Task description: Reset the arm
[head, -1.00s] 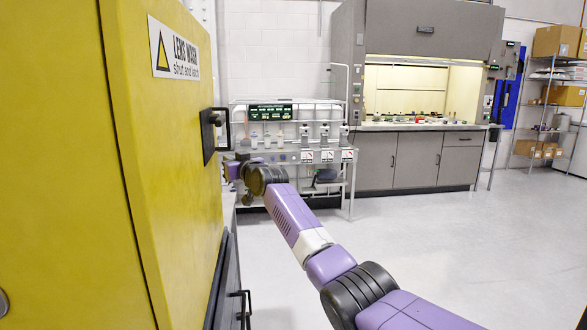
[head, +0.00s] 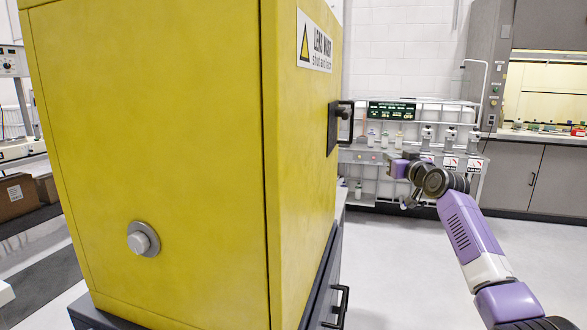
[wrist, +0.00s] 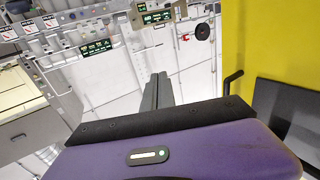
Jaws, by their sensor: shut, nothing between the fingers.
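My arm reaches in from the lower right of the head view, with its wrist bent at the far end. My gripper (wrist: 158,80) shows in the wrist view as two dark fingers pressed together, with nothing between them. In the head view its fingertips are too small to make out. The gripper end is to the right of the yellow cabinet's black handle (head: 341,126), with a gap in the picture between them.
A bottle rack (head: 425,112) and fume hood (head: 545,180) stand behind. Floor at right is open.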

